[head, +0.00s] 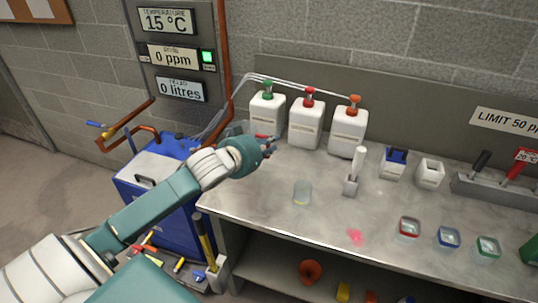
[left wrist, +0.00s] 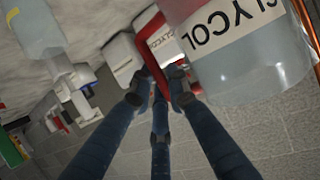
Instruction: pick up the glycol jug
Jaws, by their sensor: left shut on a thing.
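The glycol jug (left wrist: 240,65) is a greyish, see-through container with a white GLYCOL label and a red handle (left wrist: 160,75). It fills the upper right of the left wrist view. In the head view the jug is mostly hidden behind my left gripper (head: 268,146), with a pale part (head: 237,128) and a bit of red showing. In the left wrist view the gripper's dark fingers (left wrist: 163,85) are closed on the red handle. Whether the jug touches the bench cannot be told. My right gripper is not in view.
White pump bottles (head: 306,124) stand right beside the jug at the back of the bench (head: 262,215). A blue cabinet (head: 157,172) is left of the bench.

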